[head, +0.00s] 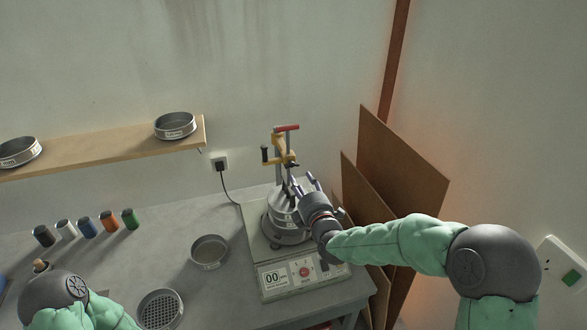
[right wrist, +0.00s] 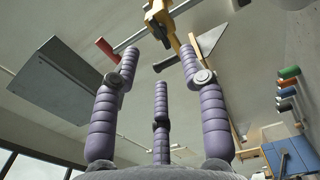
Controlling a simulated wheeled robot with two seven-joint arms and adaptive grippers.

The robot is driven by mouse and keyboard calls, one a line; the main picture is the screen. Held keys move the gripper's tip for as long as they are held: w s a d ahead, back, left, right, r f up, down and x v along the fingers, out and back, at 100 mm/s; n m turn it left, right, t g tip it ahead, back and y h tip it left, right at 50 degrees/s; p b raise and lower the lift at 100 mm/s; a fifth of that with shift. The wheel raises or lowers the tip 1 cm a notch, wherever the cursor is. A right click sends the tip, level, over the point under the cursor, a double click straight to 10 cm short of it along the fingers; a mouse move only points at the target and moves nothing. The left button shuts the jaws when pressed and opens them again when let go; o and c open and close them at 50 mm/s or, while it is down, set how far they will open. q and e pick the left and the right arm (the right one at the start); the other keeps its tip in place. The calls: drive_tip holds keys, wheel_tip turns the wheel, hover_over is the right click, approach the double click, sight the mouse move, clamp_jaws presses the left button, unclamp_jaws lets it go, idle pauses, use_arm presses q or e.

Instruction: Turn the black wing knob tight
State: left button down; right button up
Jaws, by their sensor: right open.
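The clamp (head: 279,147) stands over the shaker with its yellow body and red handle (head: 287,128). A black knob-like part (head: 265,154) sticks out at its left, and a smaller dark part (head: 292,164) sits at its lower right. I cannot tell surely which is the wing knob. Under the clamp is a round metal sieve stack (head: 282,222). My right gripper (head: 302,181) is open, its purple fingers beside the clamp's lower right. In the right wrist view the fingers (right wrist: 160,80) are spread and empty, with the yellow clamp (right wrist: 166,20) beyond them. My left gripper is out of view.
The shaker base (head: 262,262) has a panel reading 00. Loose sieves (head: 209,250) (head: 160,308) lie to its left. Several coloured jars (head: 87,228) stand at the back left. A shelf (head: 100,150) holds two sieves. Brown boards (head: 395,165) lean at the right.

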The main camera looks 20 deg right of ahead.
sight(291, 164)
drive_tip(key=w, duration=0.8)
drive_tip(key=shift+a, duration=0.15)
